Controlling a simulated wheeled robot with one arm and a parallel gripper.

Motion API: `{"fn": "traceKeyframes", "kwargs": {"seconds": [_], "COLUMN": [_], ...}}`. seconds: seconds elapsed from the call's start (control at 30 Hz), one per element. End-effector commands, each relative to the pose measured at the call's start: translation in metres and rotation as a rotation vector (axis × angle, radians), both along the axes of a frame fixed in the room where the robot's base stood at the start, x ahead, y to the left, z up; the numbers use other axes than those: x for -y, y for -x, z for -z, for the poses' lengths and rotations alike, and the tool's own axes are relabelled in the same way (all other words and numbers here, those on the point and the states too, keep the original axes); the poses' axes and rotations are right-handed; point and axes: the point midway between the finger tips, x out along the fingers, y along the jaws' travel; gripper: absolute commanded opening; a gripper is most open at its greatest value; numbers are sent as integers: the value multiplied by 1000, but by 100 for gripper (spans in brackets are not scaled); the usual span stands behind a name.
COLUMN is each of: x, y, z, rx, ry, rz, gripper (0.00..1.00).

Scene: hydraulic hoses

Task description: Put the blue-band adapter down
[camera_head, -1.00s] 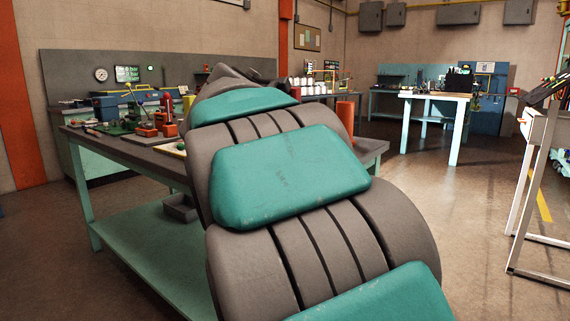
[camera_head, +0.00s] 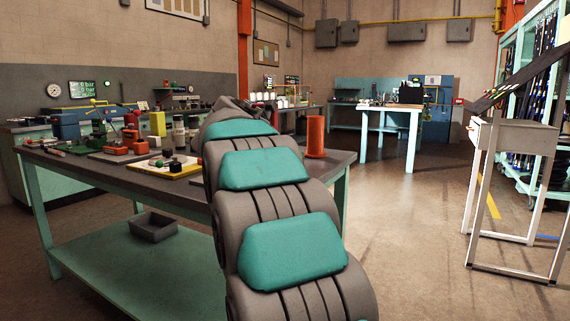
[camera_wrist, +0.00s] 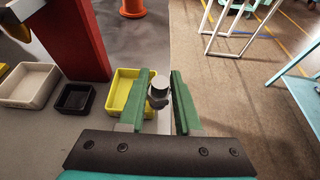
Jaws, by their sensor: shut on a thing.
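My gripper (camera_wrist: 159,88) has green fingers and is shut on a small grey metal fitting, the adapter (camera_wrist: 161,87), in the wrist view. Its round end shows between the fingertips; I cannot make out a blue band. The gripper is over the edge of the grey table top (camera_wrist: 75,150), with floor to the right. A yellow tray (camera_wrist: 121,88) lies just left of the fingers, partly hidden by the left finger. In the head view my arm hides the gripper and the adapter.
A small black tray (camera_wrist: 74,98) and a white tray (camera_wrist: 27,86) lie left of the yellow one. A tall red block (camera_wrist: 72,40) stands behind them. An orange spool (camera_head: 316,137) stands at the table's far right corner. A white-legged stand (camera_head: 515,135) is at right.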

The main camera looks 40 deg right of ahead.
Motion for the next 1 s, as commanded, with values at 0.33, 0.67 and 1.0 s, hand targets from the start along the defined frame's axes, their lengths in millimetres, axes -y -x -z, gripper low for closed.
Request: {"fn": "traceKeyframes", "kwargs": {"seconds": [0.33,0.67,1.0], "x": [15,18,17], "y": [-45,-50,-51], "z": [3,20,40], "rx": [2,-3,1], "ry": [1,1,2], "rz": [-3,-1,-2], "gripper": [0,0,0]}}
